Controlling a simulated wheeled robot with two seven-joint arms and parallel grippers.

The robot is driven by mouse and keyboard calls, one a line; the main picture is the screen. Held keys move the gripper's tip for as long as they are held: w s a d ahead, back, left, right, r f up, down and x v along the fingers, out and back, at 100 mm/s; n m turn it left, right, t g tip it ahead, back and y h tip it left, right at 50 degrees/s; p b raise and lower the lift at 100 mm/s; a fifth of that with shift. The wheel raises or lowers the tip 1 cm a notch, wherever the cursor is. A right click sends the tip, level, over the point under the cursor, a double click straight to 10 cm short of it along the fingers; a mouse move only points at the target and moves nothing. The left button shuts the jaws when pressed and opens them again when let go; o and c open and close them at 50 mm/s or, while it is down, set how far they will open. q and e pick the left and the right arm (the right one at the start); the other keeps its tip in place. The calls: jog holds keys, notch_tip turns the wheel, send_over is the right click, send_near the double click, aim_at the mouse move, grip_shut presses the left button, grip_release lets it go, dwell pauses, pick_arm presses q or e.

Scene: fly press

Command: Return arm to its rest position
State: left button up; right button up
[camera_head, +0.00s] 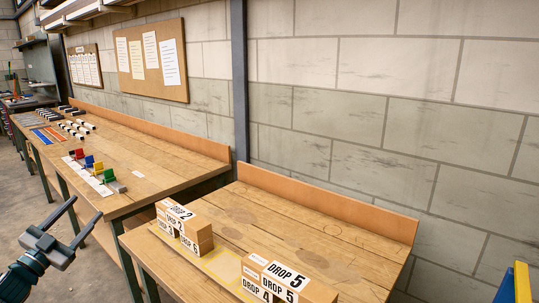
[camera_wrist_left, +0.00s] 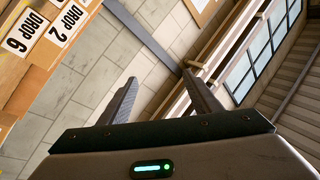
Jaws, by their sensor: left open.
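My left gripper (camera_head: 87,207) is at the lower left of the head view, in the air in front of the benches. Its two fingers are spread apart with nothing between them. In the left wrist view the open fingers (camera_wrist_left: 160,77) point toward the wall and the upper windows. My right gripper is not in view.
A near wooden bench (camera_head: 330,232) carries labelled boxes, one group (camera_head: 190,228) at its left end and another (camera_head: 285,280) at its front. Grey floor (camera_head: 40,205) lies left of the benches.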

pick_arm(q)
jog(key=a+f+n+g+y, duration=0.3)
jog(key=a+f+g+y, duration=0.2)
jog(key=a+f+y, duration=0.6)
jog(key=s+d+f+n+g+h, duration=0.15)
jog(key=s+d+f, duration=0.35)
jog(key=f, duration=0.9)
jog(key=s+d+f+g+h, duration=0.2)
jog(key=d+f, duration=0.4)
jog(key=f, duration=0.8)
jog(key=s+d+f+g+h, duration=0.1)
jog(key=s+d+f, duration=0.3)
jog(key=f, duration=0.2)
jog(key=s+d+f+g, duration=0.1)
jog(key=s+d+f, duration=0.2)
jog(key=d+f, duration=0.15)
jog(key=s+d+f+g+h, duration=0.1)
jog(key=s+d+f, duration=0.6)
jog(key=s+d, duration=0.2)
jog(key=s+d+f+n+g+h, duration=0.1)
jog(key=s+d+f+g, duration=0.1)
jog(key=s+d+f, duration=0.5)
jog(key=s+d+f+n+g+h, duration=0.1)
jog(key=s+d+f+g, duration=0.1)
jog(key=s+d+f, duration=0.5)
jog(key=s+d, duration=0.5)
jog(key=d, duration=0.2)
jog(key=shift+s+f, duration=0.4)
jog(key=shift+h, duration=0.25)
